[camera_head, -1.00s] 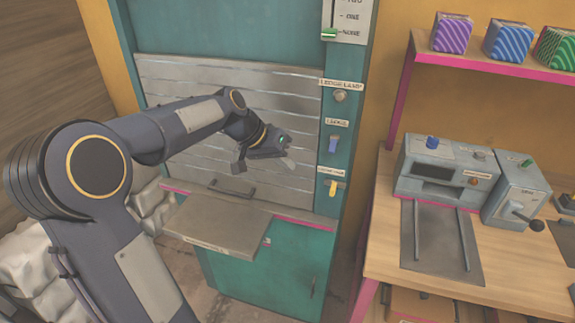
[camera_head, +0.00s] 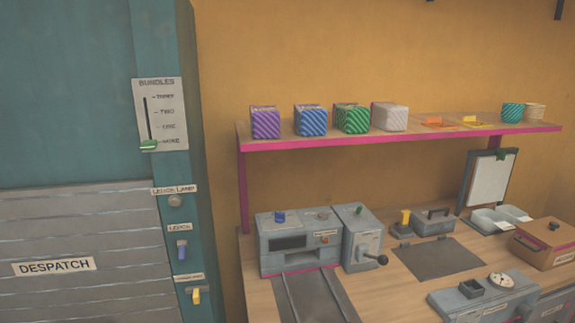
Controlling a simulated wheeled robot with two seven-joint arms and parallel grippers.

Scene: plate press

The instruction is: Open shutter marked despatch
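The grey slatted shutter (camera_head: 75,230) fills the lower left of the head view, with a white label (camera_head: 54,267) reading DESPATCH. Its slats are down across the part of the opening that shows; its bottom edge and handle are out of the picture. Neither of my grippers is in view.
A wooden bench (camera_head: 405,263) at the right holds a grey machine (camera_head: 300,264) with a lever unit, other devices and a brown box (camera_head: 545,240). A pink-edged shelf (camera_head: 400,135) above holds several striped blocks and cups.

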